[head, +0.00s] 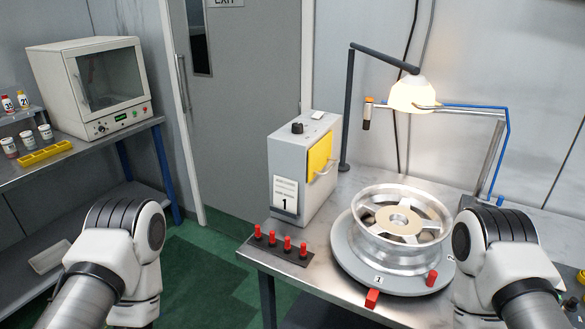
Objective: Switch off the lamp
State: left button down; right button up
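The lamp (412,94) hangs from a dark arm on a post at the back of the metal table. Its shade glows bright, so it is lit. A grey box (304,160) with a "1" label stands left of the lamp post. It has a black knob (297,128) and a small pale part on top, too small to make out, and a yellow panel on its side. I cannot tell which control belongs to the lamp. Links of my two arms show at the lower left and lower right. Neither gripper is visible.
A silver wheel (400,226) lies on a round grey stand (346,250) with red blocks at its rim. Several red pegs stand on a dark strip (268,248) at the table's front left. A blue-and-grey arm (497,150) stands behind. A shelf unit with an oven (96,88) is left.

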aim_at(318, 115)
jog(key=i+j+u, duration=0.2)
jog(key=i+j, duration=0.15)
jog(key=j, duration=0.2)
jog(key=i+j+u, duration=0.15)
jog(key=i+j, duration=0.2)
jog(key=j, duration=0.15)
